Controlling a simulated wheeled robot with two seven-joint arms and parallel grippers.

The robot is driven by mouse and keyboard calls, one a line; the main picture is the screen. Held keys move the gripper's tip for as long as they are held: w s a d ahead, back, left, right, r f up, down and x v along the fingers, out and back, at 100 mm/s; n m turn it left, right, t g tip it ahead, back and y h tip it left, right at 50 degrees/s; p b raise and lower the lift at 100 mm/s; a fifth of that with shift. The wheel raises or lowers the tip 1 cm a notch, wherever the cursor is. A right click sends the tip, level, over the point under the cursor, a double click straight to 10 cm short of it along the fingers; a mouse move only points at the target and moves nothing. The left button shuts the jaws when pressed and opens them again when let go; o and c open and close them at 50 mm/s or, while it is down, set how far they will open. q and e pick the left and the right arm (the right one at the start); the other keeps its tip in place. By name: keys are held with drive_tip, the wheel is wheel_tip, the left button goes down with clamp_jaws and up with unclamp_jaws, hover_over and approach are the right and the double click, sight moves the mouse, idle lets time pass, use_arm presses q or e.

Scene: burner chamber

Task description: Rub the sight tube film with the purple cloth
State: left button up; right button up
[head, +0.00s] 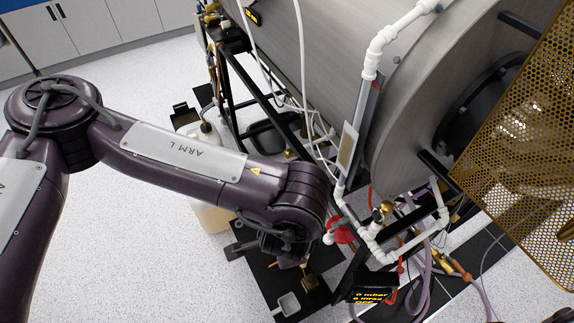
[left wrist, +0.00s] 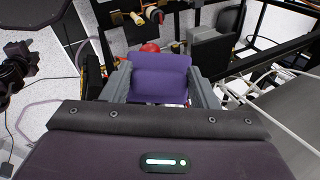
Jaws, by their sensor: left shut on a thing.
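The purple cloth (left wrist: 160,78) sits between the two grey fingers of my left gripper (left wrist: 160,90), which is shut on it. In the head view my left wrist hides the gripper and cloth, and its end is low, left of the white piping. The sight tube (head: 364,112) is a narrow upright strip between white pipe fittings on the front of the steel vessel. A tan, pale-framed plate (head: 347,148) stands beside it; I cannot tell whether this is the film. My wrist is below and left of the tube, apart from it. My right gripper is not in view.
The large steel vessel (head: 310,50) rests on a black frame. A perforated brass guard (head: 525,150) fills the right side. A red valve handle (head: 341,230), hoses and a black display box (head: 372,287) crowd the lower middle. The speckled floor (head: 150,270) is clear at left.

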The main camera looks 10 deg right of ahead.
use_arm(q)
drive_tip(key=d+m+h, duration=0.1)
drive_tip(key=d+r+m+h, duration=0.1)
drive_tip(key=d+m+h, duration=0.1)
drive_tip(key=shift+w+d+r+t+p, duration=0.2)
drive_tip(key=shift+w+t+p, duration=0.05)
drive_tip(key=shift+t+p, duration=0.1)
drive_tip(key=shift+w+d+r+m+h, duration=0.2)
drive_tip(key=shift+d+r+m+h, duration=0.25)
drive_tip(key=shift+d+m+h, duration=0.35)
drive_tip(key=w+d+r+m+h+p, duration=0.2)
drive_tip(key=w+r+h+p, duration=0.15)
drive_tip(key=h, duration=0.25)
drive_tip(key=w+a+r+n+t+h, duration=0.1)
drive_tip(key=w+a+n+t, duration=0.25)
drive_tip(key=w+a, duration=0.2)
drive_tip(key=w+d+b, duration=0.1)
drive_tip(key=w+d, duration=0.1)
drive_tip(key=d, duration=0.4)
drive_tip(key=shift+w+r, duration=0.15)
drive_tip(key=shift+w, duration=0.25)
drive_tip(key=shift+w+d, duration=0.25)
drive_tip(key=shift+d, duration=0.2)
